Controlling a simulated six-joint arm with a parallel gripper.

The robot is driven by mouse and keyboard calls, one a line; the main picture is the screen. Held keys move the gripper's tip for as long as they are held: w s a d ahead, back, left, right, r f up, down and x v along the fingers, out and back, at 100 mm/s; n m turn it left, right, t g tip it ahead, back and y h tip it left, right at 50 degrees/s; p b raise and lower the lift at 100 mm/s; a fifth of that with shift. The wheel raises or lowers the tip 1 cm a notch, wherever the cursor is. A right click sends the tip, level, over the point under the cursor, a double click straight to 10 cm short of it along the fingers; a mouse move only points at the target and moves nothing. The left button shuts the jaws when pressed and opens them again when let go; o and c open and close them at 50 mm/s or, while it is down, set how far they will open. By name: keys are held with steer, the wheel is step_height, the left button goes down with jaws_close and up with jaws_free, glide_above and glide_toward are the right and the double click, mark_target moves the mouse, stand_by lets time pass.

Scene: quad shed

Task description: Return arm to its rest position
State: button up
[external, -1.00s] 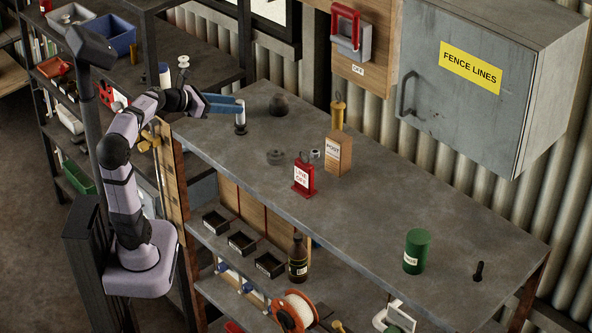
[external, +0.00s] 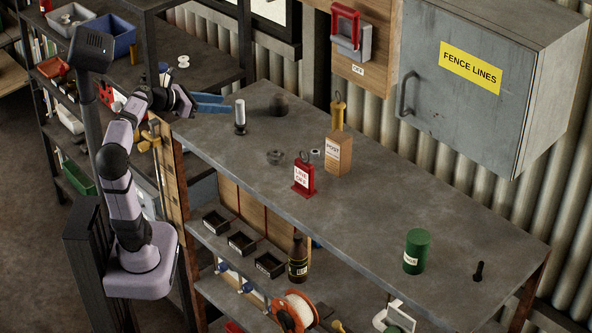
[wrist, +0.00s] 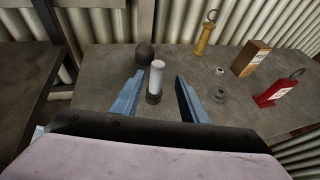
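My gripper (external: 212,104) is over the left end of the grey workbench (external: 400,212), with its blue fingers pointing right. In the wrist view my gripper (wrist: 160,92) is open, its two blue fingers wide apart. A white cylinder on a dark base (external: 240,116) stands upright on the bench just beyond the fingertips. In the wrist view the white cylinder (wrist: 156,78) shows in the gap between the fingers, touching neither. Nothing is held.
Behind the cylinder is a dark rounded object (external: 279,105). Further right stand a red tag block (external: 304,177), a cardboard box (external: 338,153), a yellow cylinder (external: 338,114) and a green can (external: 417,251). A grey cabinet (external: 480,110) hangs on the wall. The bench's right half is mostly clear.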

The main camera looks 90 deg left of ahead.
steer(key=w+d+r+m+t+h+p, duration=0.1)
steer(key=w+d+m+h+p, duration=0.3)
steer(key=w+d, duration=0.75)
steer(key=w+d+m+h+p, duration=0.3)
steer(key=w+d+m+h, duration=0.25)
steer(key=w+d, duration=0.6)
steer(key=s+d+f+m+g+h+b, duration=0.35)
steer(key=s+d+f+m+b, duration=0.4)
steer(key=d+f+m, duration=0.65)
steer(key=s+d+f+m+g+h+b, duration=0.2)
steer(key=s+d+f+m+g+b, duration=0.25)
steer(key=d+f+m+b, duration=0.8)
steer(key=s+a+f+m+g+y+p, duration=0.4)
steer(key=s+a+f+y+p, duration=0.4)
steer(key=a+p, duration=0.4)
steer(key=shift+s+a+f+m+g+p, duration=0.45)
steer(key=shift+s+f+m, duration=0.45)
steer(key=shift+s, duration=0.3)
